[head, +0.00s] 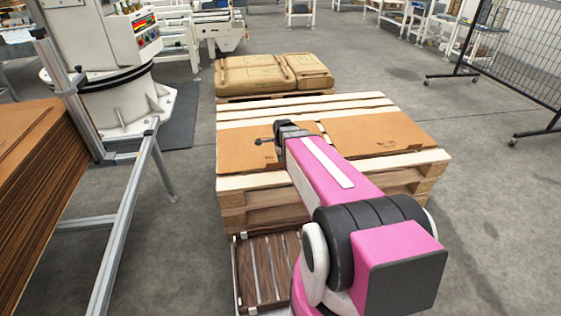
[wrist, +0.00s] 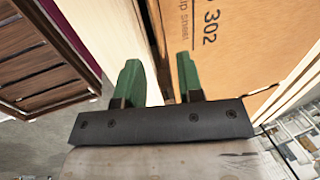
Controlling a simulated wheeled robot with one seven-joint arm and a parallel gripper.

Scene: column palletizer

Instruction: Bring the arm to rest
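My pink arm reaches forward over the wooden pallet stack in the head view. My gripper (head: 268,140) is at its far end, over the left cardboard sheet, mostly hidden by the wrist. In the wrist view my gripper (wrist: 160,82) shows two green fingers apart, with nothing held between them. A brown cardboard sheet (wrist: 238,40) with printed text lies beyond the fingers. I cannot tell whether the fingers touch anything.
The pallet stack (head: 235,181) carries two cardboard sheets, the right one (head: 385,130) partly behind my arm. Wrapped brown packages (head: 270,75) lie behind it. A metal frame (head: 125,235) and stacked cardboard (head: 30,165) stand at left. A mesh fence (head: 520,50) stands right; floor there is clear.

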